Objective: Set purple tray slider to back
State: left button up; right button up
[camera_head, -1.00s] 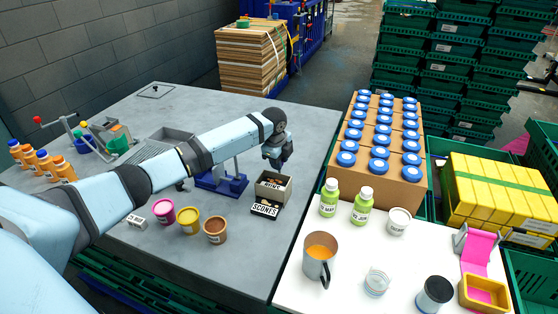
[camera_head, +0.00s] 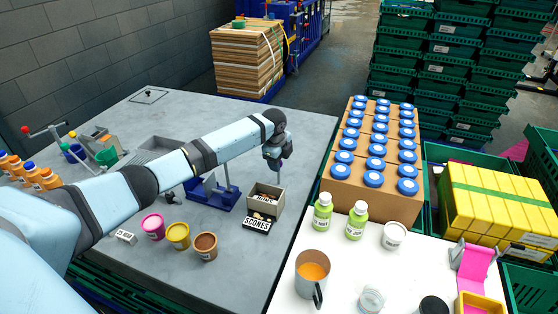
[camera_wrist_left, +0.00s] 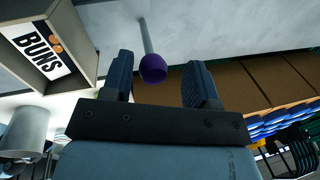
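The blue-purple tray stand (camera_head: 213,193), which seems to be the purple tray, stands on the grey table in the head view, partly hidden behind my left arm. A purple knob (camera_wrist_left: 153,68) on a thin grey rod (camera_wrist_left: 145,34) shows in the left wrist view. My left gripper (camera_wrist_left: 157,72) is open, with the knob in the gap between its two fingers; I cannot tell whether it touches either one. In the head view the left gripper (camera_head: 276,163) hangs above the table, right of the stand. My right gripper is not in view.
A grey buns box (camera_head: 276,198) with a scones label sits just below the gripper; the box also shows in the left wrist view (camera_wrist_left: 80,35). Pink, yellow and brown tubs (camera_head: 178,235) stand nearer. Blue-capped bottles (camera_head: 373,179) in cardboard stand right.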

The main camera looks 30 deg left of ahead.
pick_arm(q)
jog(key=shift+s+r, duration=0.1)
notch_tip(320, 180, up, 13)
jog(key=s+b, duration=0.1)
jog(key=s, duration=0.1)
jog(key=shift+s+r, duration=0.2)
jog(key=shift+s, duration=0.05)
jog(key=shift+f, duration=0.15)
dwell(0.4)
